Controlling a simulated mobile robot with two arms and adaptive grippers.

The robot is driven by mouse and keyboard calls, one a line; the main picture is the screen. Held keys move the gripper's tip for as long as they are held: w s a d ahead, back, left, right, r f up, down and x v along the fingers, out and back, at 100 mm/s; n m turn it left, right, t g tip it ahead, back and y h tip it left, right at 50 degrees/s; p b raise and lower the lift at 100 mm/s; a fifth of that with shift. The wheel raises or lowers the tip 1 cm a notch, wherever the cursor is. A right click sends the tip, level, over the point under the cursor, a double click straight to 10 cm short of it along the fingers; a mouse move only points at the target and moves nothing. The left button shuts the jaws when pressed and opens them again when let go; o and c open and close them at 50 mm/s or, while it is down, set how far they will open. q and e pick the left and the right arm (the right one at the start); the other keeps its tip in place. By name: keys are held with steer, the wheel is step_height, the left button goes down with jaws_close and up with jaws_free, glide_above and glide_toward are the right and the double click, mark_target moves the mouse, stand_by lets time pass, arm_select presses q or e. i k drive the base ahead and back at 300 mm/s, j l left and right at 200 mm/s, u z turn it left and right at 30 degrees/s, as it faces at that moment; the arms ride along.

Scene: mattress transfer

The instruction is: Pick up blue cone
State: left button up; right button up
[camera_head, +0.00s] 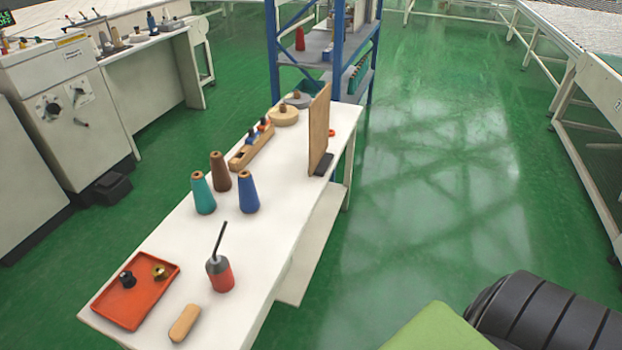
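The blue cone (247,193) stands upright on a white table (172,243), with a tan tip on top. A teal cone (203,194) stands to its left and a brown cone (220,172) stands behind and to the left, close together but each visible. Neither my left nor my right gripper is in view.
A red oil can (220,274) with a dark spout stands in front of the cones. A red tray (136,291) with small parts and a wooden block (185,323) lie near the front. An upright wooden board (319,130) stands at the table's right edge. Green floor (440,200) is clear to the right.

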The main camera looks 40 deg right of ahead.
mark_target(249, 200)
steer(key=z, duration=0.7)
steer(key=l+u, duration=0.1)
steer(key=u, duration=0.35)
steer(key=i+l+u, duration=0.25)
steer(key=l, duration=0.3)
steer(key=l+u, duration=0.25)
steer(key=l, duration=0.3)
steer(key=i+l+u, duration=0.25)
steer(key=l, duration=0.35)
steer(key=k+j, duration=0.05)
steer(key=k, duration=0.05)
